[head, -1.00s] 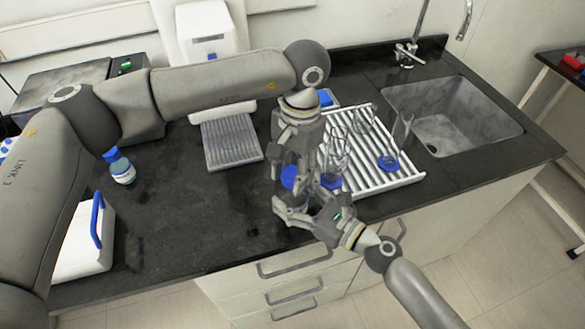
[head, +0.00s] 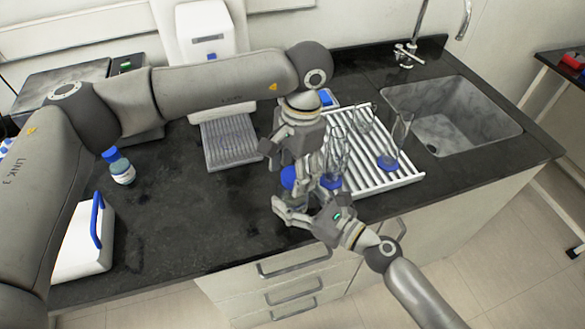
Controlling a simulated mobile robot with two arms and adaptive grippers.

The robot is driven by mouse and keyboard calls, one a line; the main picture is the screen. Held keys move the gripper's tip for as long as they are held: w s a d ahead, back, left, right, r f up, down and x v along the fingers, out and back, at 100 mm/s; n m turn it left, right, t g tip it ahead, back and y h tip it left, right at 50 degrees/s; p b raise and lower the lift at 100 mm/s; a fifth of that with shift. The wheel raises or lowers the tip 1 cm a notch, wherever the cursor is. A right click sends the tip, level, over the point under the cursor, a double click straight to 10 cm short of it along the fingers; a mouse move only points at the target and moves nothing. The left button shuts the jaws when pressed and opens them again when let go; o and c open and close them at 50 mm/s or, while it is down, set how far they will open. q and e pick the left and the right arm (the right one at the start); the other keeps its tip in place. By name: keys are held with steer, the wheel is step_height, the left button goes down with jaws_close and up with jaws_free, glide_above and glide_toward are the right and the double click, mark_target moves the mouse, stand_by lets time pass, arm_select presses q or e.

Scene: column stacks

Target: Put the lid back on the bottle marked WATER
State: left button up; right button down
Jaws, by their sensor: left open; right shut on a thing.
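A blue lid (head: 288,178) shows below my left gripper (head: 291,163), at the top of a bottle that the grippers mostly hide. I cannot tell how fully the lid is seated, and no WATER marking can be read. The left gripper points down with its fingers spread open around and above the lid. My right gripper (head: 297,207) comes from the front right and is shut on the bottle, low near the counter's front edge.
Another blue-capped bottle (head: 120,167) stands at the left, near a white box with a blue handle (head: 97,220). A white drying rack (head: 400,180) with glassware is close on the right, before the sink (head: 450,115). The front middle counter is clear.

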arm_select(q)
steer(key=shift+r, duration=0.15)
steer(key=shift+r, duration=2.1)
